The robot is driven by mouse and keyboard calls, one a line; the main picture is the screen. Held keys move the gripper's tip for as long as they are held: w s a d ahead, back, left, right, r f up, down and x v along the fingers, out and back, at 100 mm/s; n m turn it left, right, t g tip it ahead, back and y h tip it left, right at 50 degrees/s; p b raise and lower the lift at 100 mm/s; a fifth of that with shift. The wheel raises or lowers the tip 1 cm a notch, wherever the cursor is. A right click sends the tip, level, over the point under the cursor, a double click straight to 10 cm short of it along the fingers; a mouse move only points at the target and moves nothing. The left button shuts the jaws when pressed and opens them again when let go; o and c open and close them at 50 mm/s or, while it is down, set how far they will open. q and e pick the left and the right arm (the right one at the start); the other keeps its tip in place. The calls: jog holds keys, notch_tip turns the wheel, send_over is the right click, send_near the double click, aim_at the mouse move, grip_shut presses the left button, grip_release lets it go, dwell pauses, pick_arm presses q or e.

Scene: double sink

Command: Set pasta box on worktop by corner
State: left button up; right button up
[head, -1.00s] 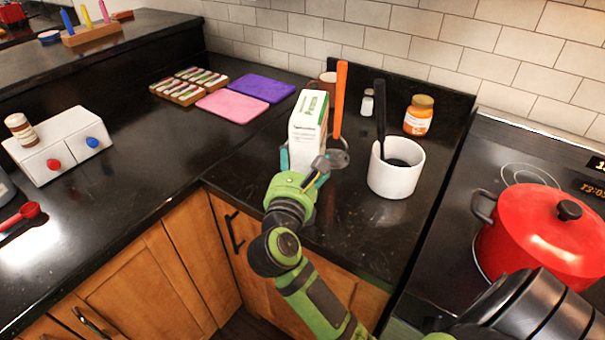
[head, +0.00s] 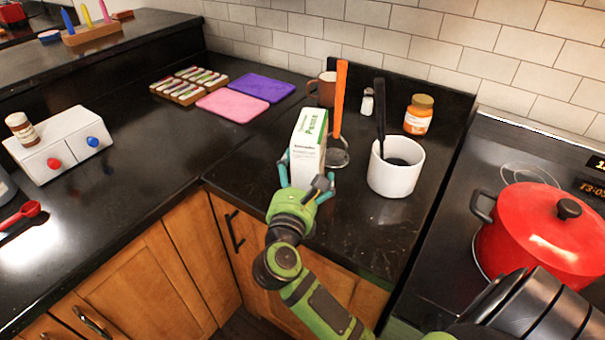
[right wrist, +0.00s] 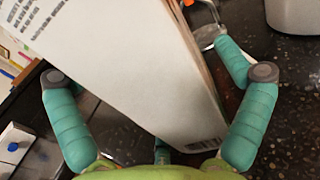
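The pasta box (head: 307,150) is white with a green label reading Penne. It stands roughly upright over the worktop (head: 250,165) near the inner front corner of the counter. My right gripper (head: 305,178) is shut on its lower part, with teal fingers on both sides. In the right wrist view the box's white face (right wrist: 130,65) fills the middle, between the fingers (right wrist: 160,100). The box's bottom is hidden by the gripper in the head view, so I cannot tell whether it touches the worktop. My left gripper is not in view.
Right of the box are an orange-handled utensil (head: 340,100) and a white crock (head: 396,170). Behind are a brown mug (head: 327,88), shaker (head: 367,101) and orange jar (head: 418,114). Pink (head: 232,105) and purple (head: 262,85) mats lie back left. A red pot (head: 540,235) sits on the stove.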

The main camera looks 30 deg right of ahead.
jog(key=shift+a+r, duration=0.1)
jog(key=shift+r, duration=0.05)
jog(key=b+v, duration=0.3)
jog(key=v, duration=0.9)
jog(key=shift+b, duration=0.35)
